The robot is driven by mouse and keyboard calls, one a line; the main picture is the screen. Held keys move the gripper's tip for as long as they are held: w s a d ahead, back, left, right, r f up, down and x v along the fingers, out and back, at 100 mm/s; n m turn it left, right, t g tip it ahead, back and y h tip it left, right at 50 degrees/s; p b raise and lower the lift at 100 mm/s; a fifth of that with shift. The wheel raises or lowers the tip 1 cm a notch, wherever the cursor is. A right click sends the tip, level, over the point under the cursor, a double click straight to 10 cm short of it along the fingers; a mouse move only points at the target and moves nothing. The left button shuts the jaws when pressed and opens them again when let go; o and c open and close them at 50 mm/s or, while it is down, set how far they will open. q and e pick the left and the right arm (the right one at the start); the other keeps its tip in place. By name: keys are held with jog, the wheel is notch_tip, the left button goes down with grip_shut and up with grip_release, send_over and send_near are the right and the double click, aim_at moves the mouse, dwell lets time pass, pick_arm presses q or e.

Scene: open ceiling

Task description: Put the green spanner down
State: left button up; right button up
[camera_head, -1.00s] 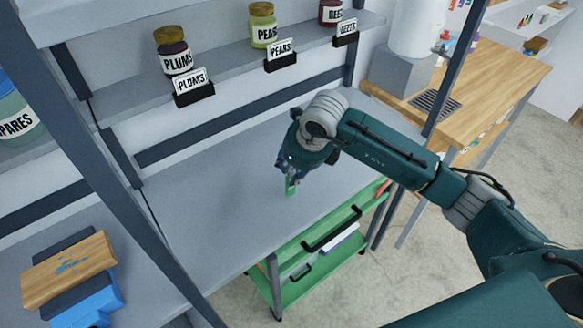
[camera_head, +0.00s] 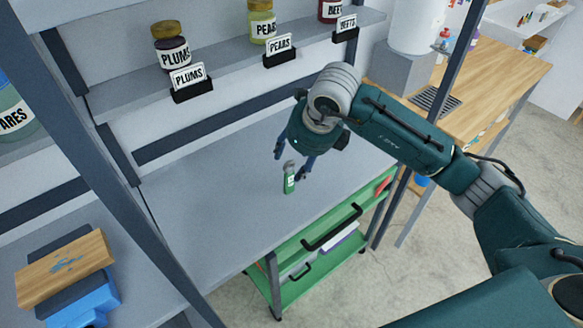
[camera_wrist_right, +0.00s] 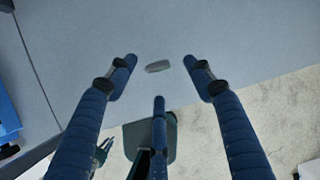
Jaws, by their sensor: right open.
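The green spanner (camera_head: 289,182) is on the grey shelf top (camera_head: 225,205), near its front edge. It looks upright, with a grey upper end; its exact contact with the surface is hard to make out. In the right wrist view the spanner (camera_wrist_right: 158,66) shows as a small grey piece seen nearly end-on, beyond and between the fingertips. My right gripper (camera_head: 291,162) is open above the spanner, its fingers spread to either side and apart from it. My left gripper is not in view.
Jars of plums (camera_head: 172,50) and pears (camera_head: 262,18) stand on the upper shelf behind label holders. A wooden block (camera_head: 65,268) lies on blue items (camera_head: 85,305) at the lower left. A green cart (camera_head: 318,268) stands below the front edge. The grey top is otherwise clear.

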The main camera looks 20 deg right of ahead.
jog(key=b+v, duration=0.1)
jog(key=v, duration=0.5)
jog(key=shift+s+r, duration=0.2)
jog(key=shift+r, duration=0.15)
jog(key=shift+d, duration=0.1)
